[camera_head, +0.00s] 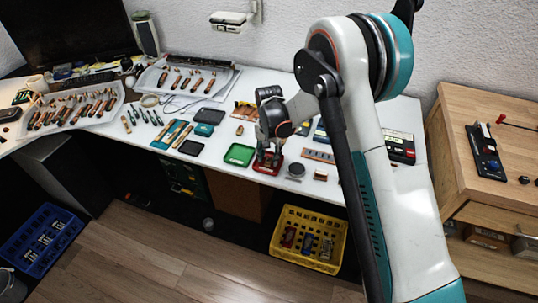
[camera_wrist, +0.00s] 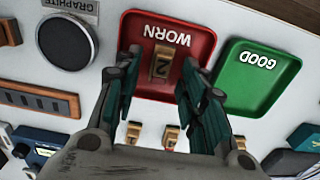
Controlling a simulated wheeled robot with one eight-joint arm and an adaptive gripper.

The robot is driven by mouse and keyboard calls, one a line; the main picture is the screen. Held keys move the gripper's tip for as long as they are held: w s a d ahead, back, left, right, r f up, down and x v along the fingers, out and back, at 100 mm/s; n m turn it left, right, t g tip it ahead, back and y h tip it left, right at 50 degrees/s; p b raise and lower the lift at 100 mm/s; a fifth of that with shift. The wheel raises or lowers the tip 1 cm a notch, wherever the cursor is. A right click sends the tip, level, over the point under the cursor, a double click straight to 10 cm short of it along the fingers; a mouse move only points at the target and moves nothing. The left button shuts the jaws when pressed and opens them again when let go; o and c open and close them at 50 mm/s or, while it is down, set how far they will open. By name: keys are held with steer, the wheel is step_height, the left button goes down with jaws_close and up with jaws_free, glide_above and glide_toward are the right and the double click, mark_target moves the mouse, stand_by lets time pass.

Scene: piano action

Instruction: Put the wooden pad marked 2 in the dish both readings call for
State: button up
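The wooden pad marked 2 (camera_wrist: 165,66) shows in the wrist view over the floor of the red dish labelled WORN (camera_wrist: 207,42); I cannot tell for sure whether it rests there. My gripper (camera_wrist: 160,60) reaches over this dish, its two fingers on either side of the pad with gaps showing, so it looks open. The green dish labelled GOOD (camera_wrist: 262,78) is empty beside it. In the head view my gripper (camera_head: 268,160) is down at the red dish (camera_head: 275,169), with the green dish (camera_head: 239,154) to its left. The readings cannot be made out.
More small wooden pads (camera_wrist: 171,137) lie by the dishes, partly behind my fingers. A round dark tin (camera_wrist: 66,41) stands by a GRAPHITE label. A slotted wooden strip (camera_wrist: 38,98) lies nearby. A yellow crate (camera_head: 308,240) is below the table's front edge.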

step_height(320, 180, up, 12)
steer(key=r+p, duration=0.1)
steer(key=p, duration=0.3)
step_height(320, 180, up, 11)
steer(key=n+t, duration=0.1)
steer(key=t, duration=0.1)
glide_above(270, 158)
steer(key=s+d, duration=0.5)
steer(key=d, duration=0.1)
steer(key=s+d+r+n+t, duration=0.1)
steer(key=s+d+r+t, duration=0.1)
steer(key=s+d+r, duration=0.45)
steer(key=s+d+r+n+t, duration=0.1)
steer(key=s+d+r, duration=0.25)
steer(key=s, duration=0.65)
steer(key=s+d+f+n+t, duration=0.1)
steer(key=s+d+t, duration=0.1)
steer(key=s, duration=0.8)
steer(key=shift+d+f, duration=0.3)
steer(key=shift+d, duration=0.15)
